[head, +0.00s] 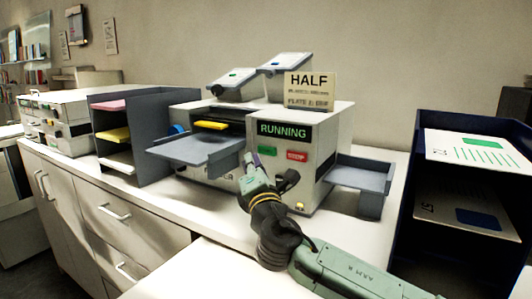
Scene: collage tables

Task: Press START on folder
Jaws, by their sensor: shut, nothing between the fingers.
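The folder (335,130) is a pale box-shaped machine on the counter in the head view. Its dark display reads RUNNING in green letters. Below the display are a green button (264,151), whose label is too small to read, and a red button (297,155). My gripper (252,160) is shut and empty. Its tip is in front of the folder's face, just below and left of the green button. I cannot tell whether the tip touches the machine. A card reading HALF (309,90) stands on top of the folder.
A grey feed tray (195,150) juts out left of my gripper, and a grey output tray (360,177) sits to the right. A dark sorter (150,150) with coloured paper stands at left. A dark blue shelf (408,200) with printed sheets stands at right.

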